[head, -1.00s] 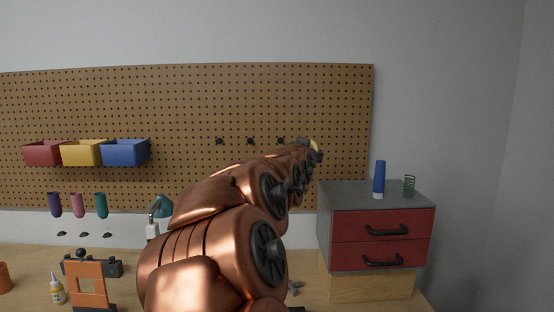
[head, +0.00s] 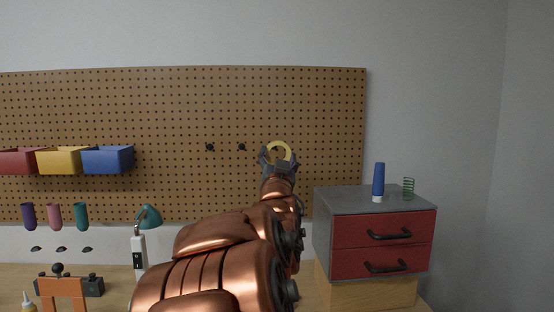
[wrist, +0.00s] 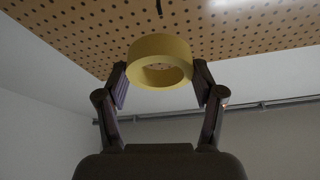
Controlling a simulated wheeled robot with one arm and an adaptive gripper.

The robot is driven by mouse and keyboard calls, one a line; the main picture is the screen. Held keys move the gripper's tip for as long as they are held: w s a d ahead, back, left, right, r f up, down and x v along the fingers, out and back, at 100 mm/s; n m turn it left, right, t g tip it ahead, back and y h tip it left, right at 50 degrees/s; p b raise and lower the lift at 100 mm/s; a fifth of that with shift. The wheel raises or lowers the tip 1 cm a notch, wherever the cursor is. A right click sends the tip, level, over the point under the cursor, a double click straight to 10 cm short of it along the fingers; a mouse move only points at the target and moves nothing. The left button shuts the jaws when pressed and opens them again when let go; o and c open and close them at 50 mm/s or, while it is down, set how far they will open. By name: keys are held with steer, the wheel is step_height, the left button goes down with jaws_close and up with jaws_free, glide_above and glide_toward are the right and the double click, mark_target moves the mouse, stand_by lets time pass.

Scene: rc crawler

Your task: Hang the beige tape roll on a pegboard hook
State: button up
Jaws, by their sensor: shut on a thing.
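The beige tape roll (head: 281,143) is a yellowish ring held up in front of the pegboard (head: 170,100). My gripper (head: 278,157) is shut on it, with one finger on each side. In the wrist view the roll (wrist: 158,46) sits between the fingertips of the gripper (wrist: 159,75), its hole partly visible. Two dark hooks, one at the far left (head: 210,147) and one nearer the roll (head: 242,147), show empty on the board. In the wrist view a dark hook (wrist: 159,8) shows beyond the roll, apart from it in the picture.
Red, yellow and blue bins (head: 108,159) hang at the left of the pegboard. A grey and red drawer unit (head: 383,230) stands at the right, with a blue bottle (head: 379,180) and a green spring (head: 408,188) on top. A teal lamp (head: 149,217) stands behind my arm.

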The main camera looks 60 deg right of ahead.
steer(key=shift+f+b, duration=0.1)
steer(key=shift+b, duration=0.2)
steer(key=shift+w+d, duration=1.3)
steer(key=shift+d, duration=0.35)
steer(key=shift+w+d, duration=1.25)
steer(key=shift+d, duration=0.35)
steer(key=shift+w+d, duration=1.3)
steer(key=shift+d, duration=0.35)
steer(key=shift+w+d+f+b, duration=0.2)
steer(key=shift+f+b, duration=0.25)
steer(key=shift+f, duration=0.3)
steer(key=o, duration=1.1)
steer(key=shift+o, duration=0.2)
steer(key=shift+s+a, duration=0.15)
steer(key=s+a+b, duration=0.3)
steer(key=s+a, duration=0.1)
steer(key=a, duration=0.2)
steer(key=shift+s, duration=0.35)
